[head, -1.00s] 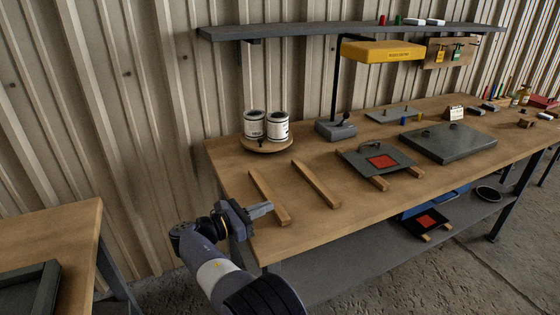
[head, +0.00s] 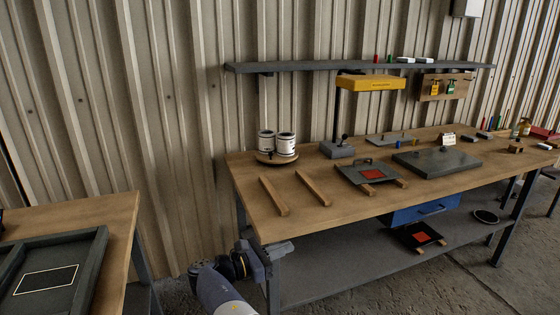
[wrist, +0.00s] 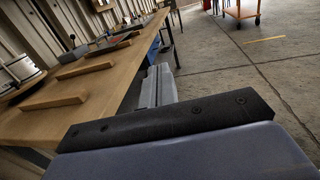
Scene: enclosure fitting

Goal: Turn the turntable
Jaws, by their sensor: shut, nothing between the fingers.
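The turntable (head: 264,159) is a round wooden disc at the back left corner of the long workbench. Two white cans with dark bands, a left one (head: 266,143) and a right one (head: 286,144), stand upright on it. In the wrist view part of the turntable (wrist: 22,88) and a can (wrist: 18,68) show at the left edge. My gripper (head: 286,247) is shut and empty, low beside the bench's front left corner and well apart from the turntable. Its closed fingers (wrist: 158,86) show in the wrist view beside the bench edge.
Two wooden rails (head: 274,196) lie on the workbench (head: 240,185) in front of the turntable. A grey plate with a red square (head: 372,174) and a yellow lamp (head: 371,83) are further right. A shelf (head: 310,66) hangs above. Another table (head: 118,205) stands left, with a gap between.

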